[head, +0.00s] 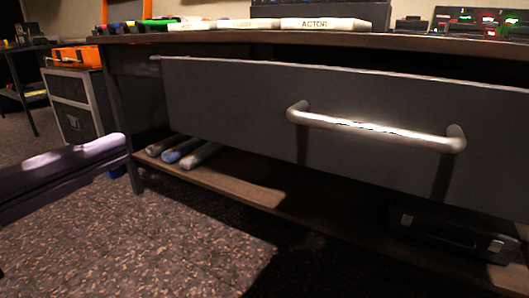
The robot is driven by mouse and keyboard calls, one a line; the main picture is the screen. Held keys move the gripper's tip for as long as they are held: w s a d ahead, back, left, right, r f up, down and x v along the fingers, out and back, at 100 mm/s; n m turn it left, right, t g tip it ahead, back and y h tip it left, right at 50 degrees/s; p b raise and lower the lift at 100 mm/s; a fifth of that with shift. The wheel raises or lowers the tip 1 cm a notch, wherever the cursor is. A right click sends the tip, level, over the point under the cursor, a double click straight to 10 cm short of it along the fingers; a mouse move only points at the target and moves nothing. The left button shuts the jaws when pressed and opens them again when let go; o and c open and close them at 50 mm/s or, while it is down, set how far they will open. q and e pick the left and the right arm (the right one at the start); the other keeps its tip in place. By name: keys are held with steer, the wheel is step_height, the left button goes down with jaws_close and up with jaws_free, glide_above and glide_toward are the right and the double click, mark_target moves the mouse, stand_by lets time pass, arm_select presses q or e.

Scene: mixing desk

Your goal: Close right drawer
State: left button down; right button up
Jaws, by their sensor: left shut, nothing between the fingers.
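The drawer (240,102) has a wide dark grey front and fills the middle and right of the head view. It stands out from under the desktop, with a dark gap along its top, so it is open. Its silver bar handle (380,129) crosses the front. The drawer's right end is cut off by the picture edge. Of my left gripper (1,272), at most a small dark sliver shows at the lower left edge, well away from the handle and touching nothing visible. Its fingers cannot be made out. My right gripper is not in view.
The wooden desktop (225,37) carries white labelled strips and dark equipment. A low shelf (235,190) under the drawer holds several rolled items (183,150) and a dark case (455,228). A purple padded piece (60,170) stands at left. The carpet (150,245) in front is clear.

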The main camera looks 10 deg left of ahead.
mark_target(227, 109)
arm_select(q)
steer(key=b+x, duration=0.1)
steer(key=x, duration=0.3)
steer(key=b+x, duration=0.1)
steer(key=x, duration=0.4)
steer(key=b+x, duration=0.1)
steer(key=x, duration=0.3)
steer(key=shift+w+d+f+b, duration=0.15)
steer(key=shift+w+f+b, duration=0.15)
steer(key=shift+b, duration=0.05)
steer(key=shift+w, duration=0.1)
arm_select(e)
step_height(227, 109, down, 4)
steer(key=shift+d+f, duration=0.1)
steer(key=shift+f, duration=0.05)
